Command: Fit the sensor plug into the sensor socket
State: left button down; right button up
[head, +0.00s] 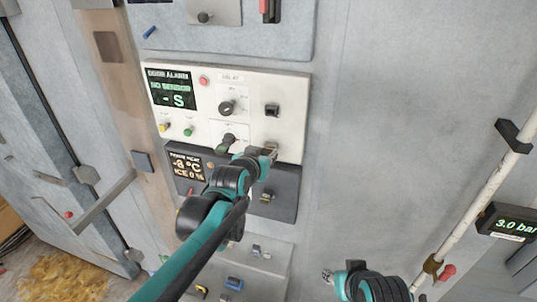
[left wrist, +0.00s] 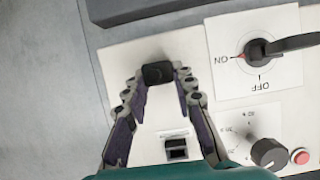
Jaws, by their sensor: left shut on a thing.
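My left gripper (head: 270,150) is at the lower right corner of the white door alarm panel (head: 295,90). In the left wrist view its fingers (left wrist: 159,74) are closed on a small black block, which looks like the sensor plug (left wrist: 158,72). Whether the block touches the panel cannot be told. A black socket (head: 272,110) sits on the panel above the gripper; it also shows in the left wrist view (left wrist: 177,149), between the fingers' bases. The alarm display (head: 170,92) reads NO SENSOR. My right gripper (head: 328,276) is low in the head view, away from the panel; its jaws are unclear.
A delay knob (head: 227,107), a red button (head: 204,81) and an ON/OFF switch (left wrist: 257,48) are on the same panel. A dark grey panel (head: 287,190) lies just below. A white pipe (head: 485,195) stands at the right. The wall between is clear.

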pick_arm(q)
jog(key=shift+s+a, duration=0.25)
jog(key=shift+s, duration=0.5)
dwell(1.1)
jog(key=shift+s+a+p, duration=0.25)
jog(key=shift+s+a, duration=0.05)
jog(key=shift+s, duration=0.55)
jog(key=shift+s+a+p, duration=0.25)
jog(key=shift+s, duration=0.65)
jog(key=shift+s+a+p, duration=0.25)
jog(key=shift+s+a, duration=0.05)
jog(key=shift+s, duration=0.55)
